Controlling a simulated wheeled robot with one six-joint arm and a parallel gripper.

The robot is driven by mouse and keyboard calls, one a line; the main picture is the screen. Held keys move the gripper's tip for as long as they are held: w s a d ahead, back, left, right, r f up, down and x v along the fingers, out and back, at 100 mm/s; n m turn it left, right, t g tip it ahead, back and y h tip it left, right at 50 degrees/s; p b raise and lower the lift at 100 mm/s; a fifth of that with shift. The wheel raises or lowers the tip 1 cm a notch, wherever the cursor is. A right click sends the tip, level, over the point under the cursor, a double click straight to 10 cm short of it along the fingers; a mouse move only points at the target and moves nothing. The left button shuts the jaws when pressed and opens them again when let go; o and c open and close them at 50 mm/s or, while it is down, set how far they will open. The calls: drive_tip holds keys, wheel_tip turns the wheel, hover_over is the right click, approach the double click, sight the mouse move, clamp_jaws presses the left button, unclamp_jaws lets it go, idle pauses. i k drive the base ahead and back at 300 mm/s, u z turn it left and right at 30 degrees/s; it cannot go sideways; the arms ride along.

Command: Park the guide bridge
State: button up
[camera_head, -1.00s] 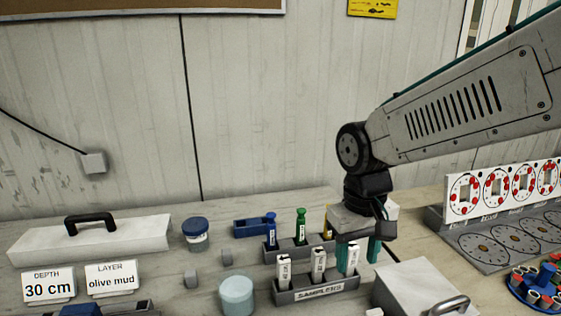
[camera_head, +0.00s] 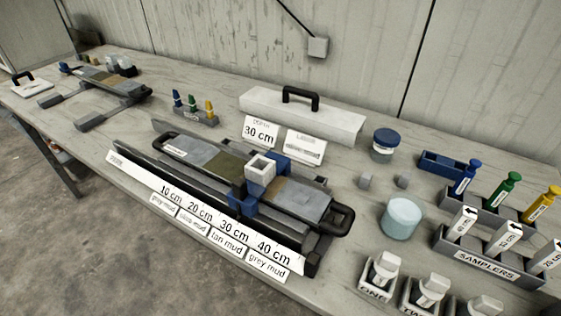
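The guide bridge (camera_head: 243,203) is blue with a pale square guide block (camera_head: 261,170) on top. It straddles the long core liner (camera_head: 205,156), near the 30 cm mark of the white depth scale (camera_head: 130,168). Mud bands of olive, grey and tan show in the liner on both sides of the bridge. My gripper is out of the current view, so its fingers cannot be seen here.
A long white lid (camera_head: 330,122) with a black handle lies behind the liner. The sampler rack (camera_head: 470,255), plungers, a blue holder (camera_head: 440,162), a pale jar (camera_head: 402,217) and a blue-capped jar (camera_head: 384,148) stand to the right. Labelled cups (camera_head: 378,275) stand at the front right.

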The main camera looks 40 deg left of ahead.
sight(244, 194)
drive_tip(key=k, duration=0.5)
drive_tip(key=z, duration=1.3)
drive_tip(key=i, duration=0.45)
drive_tip(key=u, duration=3.2)
